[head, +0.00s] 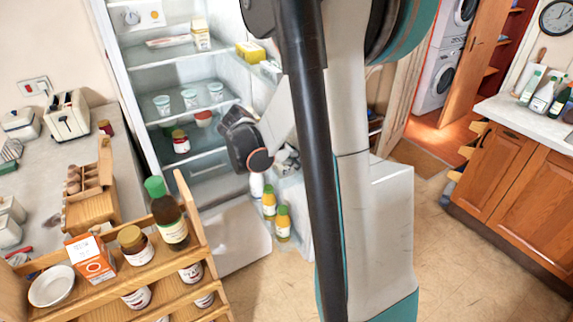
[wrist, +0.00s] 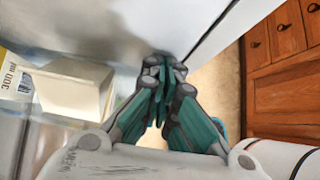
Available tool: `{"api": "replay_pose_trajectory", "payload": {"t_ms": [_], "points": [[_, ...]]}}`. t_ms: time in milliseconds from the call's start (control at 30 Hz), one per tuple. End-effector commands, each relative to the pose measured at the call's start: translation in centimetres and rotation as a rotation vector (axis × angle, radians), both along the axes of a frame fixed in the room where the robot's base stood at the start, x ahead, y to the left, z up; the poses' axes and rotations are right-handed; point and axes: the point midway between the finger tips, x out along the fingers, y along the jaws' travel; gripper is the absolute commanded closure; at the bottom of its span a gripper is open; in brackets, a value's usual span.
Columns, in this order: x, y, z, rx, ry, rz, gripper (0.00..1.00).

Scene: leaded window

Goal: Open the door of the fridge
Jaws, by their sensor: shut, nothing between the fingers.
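The fridge (head: 150,85) stands open at the left of the head view, its lit shelves showing cups, jars and packets. Its door (head: 305,222) is swung out to the right, with bottles in its inner racks; my arm hides much of it. In the wrist view the door's pale inner face (wrist: 100,25) fills the upper left, and its edge runs diagonally to the upper right. My gripper (wrist: 165,66) is shut and empty, its fingertips at or close to the door near that edge; I cannot tell whether they touch. In the head view the fingers are mostly hidden.
A wooden rack (head: 150,272) with jars, a bottle and a carton stands in front of the fridge at lower left. Wooden cabinets (head: 515,180) stand at the right. Bare floor (head: 425,225) lies between them and my arm. A white box (wrist: 75,88) sits beside my gripper.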

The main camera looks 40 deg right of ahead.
Motion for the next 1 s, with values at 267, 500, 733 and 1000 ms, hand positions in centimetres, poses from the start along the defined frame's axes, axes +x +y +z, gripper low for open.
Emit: {"api": "replay_pose_trajectory", "payload": {"t_ms": [267,500,733,1000], "points": [[-2.6,-5.8,-0.1,0.000,-0.001,0.130,1.00],[-3.9,-11.0,-0.1,-0.001,-0.002,0.251,1.00],[-4.5,-16.1,-0.1,0.000,0.000,0.274,1.00],[-4.5,-21.8,-0.1,0.000,0.000,0.276,1.00]]}}
